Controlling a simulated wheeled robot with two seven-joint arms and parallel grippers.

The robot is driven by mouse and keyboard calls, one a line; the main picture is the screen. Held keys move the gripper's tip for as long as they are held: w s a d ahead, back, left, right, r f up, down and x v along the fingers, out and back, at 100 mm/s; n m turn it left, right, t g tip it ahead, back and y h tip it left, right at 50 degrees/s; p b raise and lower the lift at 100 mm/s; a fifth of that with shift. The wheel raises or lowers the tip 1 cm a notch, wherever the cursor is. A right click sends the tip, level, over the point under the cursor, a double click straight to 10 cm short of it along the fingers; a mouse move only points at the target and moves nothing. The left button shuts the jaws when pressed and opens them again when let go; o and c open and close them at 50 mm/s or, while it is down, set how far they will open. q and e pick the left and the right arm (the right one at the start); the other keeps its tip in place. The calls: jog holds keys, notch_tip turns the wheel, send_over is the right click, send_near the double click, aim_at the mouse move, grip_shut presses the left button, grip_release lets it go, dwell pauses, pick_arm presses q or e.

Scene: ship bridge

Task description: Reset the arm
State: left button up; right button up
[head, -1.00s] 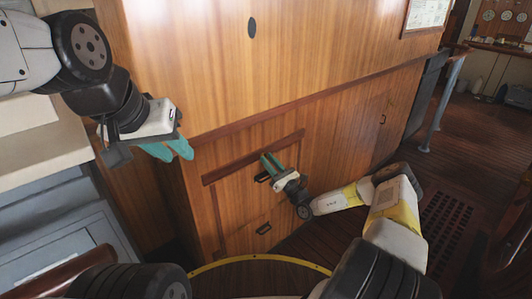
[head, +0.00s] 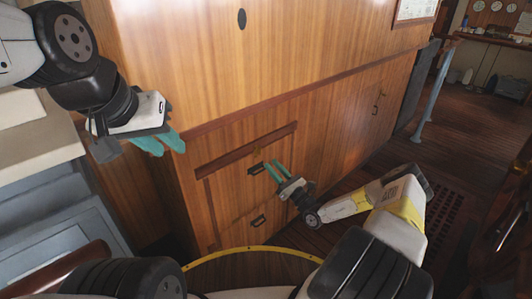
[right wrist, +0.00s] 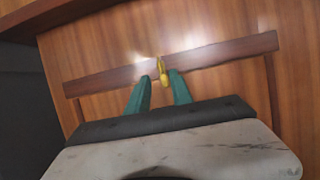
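My right gripper (head: 273,167) is in front of the wooden cabinet, below a dark red wood strip (head: 240,152). In the right wrist view its two teal fingers (right wrist: 162,82) stand apart, with a gap between them. A small yellow, brass-looking piece (right wrist: 163,69) shows at the gap, against the strip. I cannot tell whether the fingers touch it; they do not look closed on it. My left gripper (head: 171,151) hangs at the upper left, beside the cabinet's corner. Its teal fingers look apart, with nothing visible between them.
A grey-blue unit (head: 50,245) stands at the left. A grey post (head: 437,95) stands at the right. The dark plank floor (head: 465,150) is open on the right.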

jog(key=s+a+r+n+g+y, duration=0.1)
jog(key=s+a+r+n+g, duration=0.4)
jog(key=s+r+n+g, duration=0.35)
jog(key=s+a+r+n+g+y, duration=0.1)
jog(key=s+a+r+n+g, duration=0.4)
jog(key=r+n+g, duration=0.55)
jog(key=s+d+r+n+t+h, duration=0.3)
jog(key=s+d+r+n+h, duration=0.2)
jog(key=s+r, duration=0.3)
jog(key=s+d+r+n+t+h, duration=0.4)
jog(key=s+d+r+h, duration=0.4)
jog(key=s, duration=0.6)
jog(key=shift+r+n, duration=0.6)
jog(key=shift+n, duration=0.1)
